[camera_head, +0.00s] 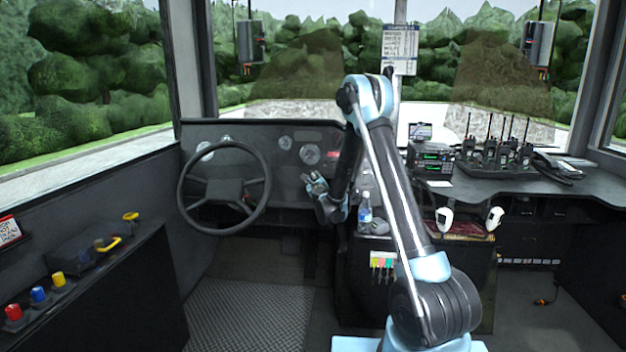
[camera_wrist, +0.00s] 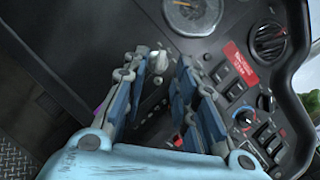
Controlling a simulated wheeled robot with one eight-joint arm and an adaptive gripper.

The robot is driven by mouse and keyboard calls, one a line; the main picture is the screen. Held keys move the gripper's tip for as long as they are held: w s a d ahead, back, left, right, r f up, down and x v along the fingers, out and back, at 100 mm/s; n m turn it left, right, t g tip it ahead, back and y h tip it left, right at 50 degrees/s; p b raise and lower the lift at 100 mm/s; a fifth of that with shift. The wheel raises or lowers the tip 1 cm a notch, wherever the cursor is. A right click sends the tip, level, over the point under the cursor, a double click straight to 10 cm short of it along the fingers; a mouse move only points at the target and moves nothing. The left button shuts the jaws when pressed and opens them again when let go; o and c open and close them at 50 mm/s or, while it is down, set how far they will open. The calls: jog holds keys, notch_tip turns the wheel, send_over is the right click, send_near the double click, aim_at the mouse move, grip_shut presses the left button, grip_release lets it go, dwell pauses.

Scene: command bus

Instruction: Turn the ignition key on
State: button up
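The likely ignition key is a small pale grey knob-like piece (camera_wrist: 158,62) on the dark dashboard in the wrist view; its exact shape is hard to make out. My gripper (camera_wrist: 162,66) is open, with one finger on each side of this piece in the picture. I see a gap on both sides of it and no clear contact. In the head view my gripper (camera_head: 314,182) is at the dashboard, just right of the steering wheel (camera_head: 263,192). The key cannot be made out there.
The dashboard panel (camera_head: 285,160) carries gauges. In the wrist view, a red label (camera_wrist: 240,64), a blue-ringed dial (camera_wrist: 246,119) and several switches lie to the right. A water bottle (camera_head: 365,212) stands right of my gripper. Radios (camera_head: 490,152) stand on the right counter.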

aim_at(314, 176)
jog(key=shift+x, duration=2.95)
